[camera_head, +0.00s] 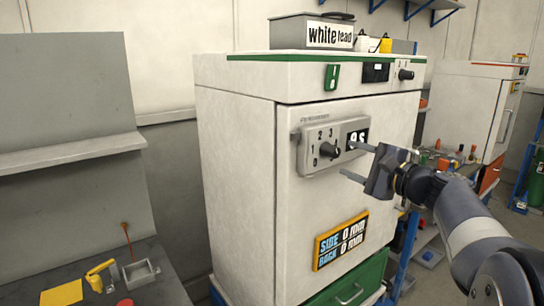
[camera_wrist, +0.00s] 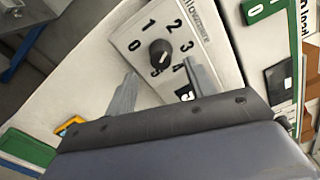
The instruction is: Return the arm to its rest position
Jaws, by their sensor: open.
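My gripper (camera_head: 350,161) is open and empty, with its two fingers apart, in front of the white cabinet (camera_head: 240,150). In the wrist view my two fingers (camera_wrist: 158,85) point toward the dial panel, with nothing between them. The black dial knob (camera_head: 328,150) sits on the grey panel (camera_head: 313,134), just left of my fingers in the head view. In the wrist view the knob (camera_wrist: 160,52) lies ahead of the fingertips, apart from them. The small display (camera_head: 357,134) on the panel is partly hidden. My arm reaches in from the lower right.
A box labelled "white lead" (camera_head: 312,32) stands on the cabinet. A yellow-framed sign (camera_head: 341,240) and a green drawer (camera_head: 350,285) are below my gripper. A grey bench (camera_head: 60,268) with small parts is at left. Another white cabinet (camera_head: 465,100) stands behind at right.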

